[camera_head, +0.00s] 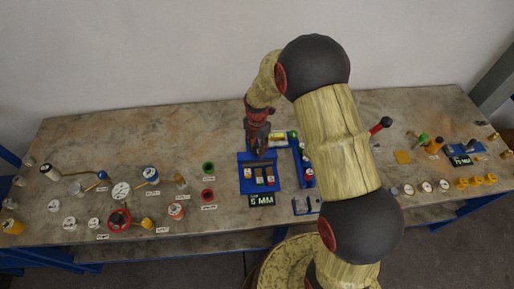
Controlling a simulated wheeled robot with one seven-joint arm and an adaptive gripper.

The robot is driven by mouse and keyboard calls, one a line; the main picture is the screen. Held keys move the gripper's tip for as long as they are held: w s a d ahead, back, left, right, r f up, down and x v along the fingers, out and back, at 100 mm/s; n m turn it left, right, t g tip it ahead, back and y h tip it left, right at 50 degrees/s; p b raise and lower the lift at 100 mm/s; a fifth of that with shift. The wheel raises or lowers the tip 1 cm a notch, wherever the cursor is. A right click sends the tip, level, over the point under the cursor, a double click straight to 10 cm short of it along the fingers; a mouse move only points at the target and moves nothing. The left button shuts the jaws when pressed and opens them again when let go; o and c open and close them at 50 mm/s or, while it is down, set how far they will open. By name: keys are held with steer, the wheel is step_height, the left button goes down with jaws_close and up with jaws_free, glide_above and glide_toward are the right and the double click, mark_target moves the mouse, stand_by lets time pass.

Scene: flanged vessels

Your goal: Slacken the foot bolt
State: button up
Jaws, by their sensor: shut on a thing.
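My gripper (257,150) points down at the back of a blue rack (243,183) in the middle of the bench. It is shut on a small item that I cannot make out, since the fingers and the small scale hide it. Several small coloured pieces stand in the rack, and a dark label reading "5 MM" (261,200) is in front. I cannot pick out the foot bolt. My arm covers part of the bench right of the middle.
A second blue holder (304,153) stands just right of the rack. Gauges and valves, including a red handwheel (119,219), crowd the left.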

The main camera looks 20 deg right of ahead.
mark_target(257, 149)
stand_by(0.3)
steer(key=o, duration=1.1)
steer(key=shift+o, duration=0.3)
steer(key=shift+r, duration=0.1)
step_height(257, 149, up, 12)
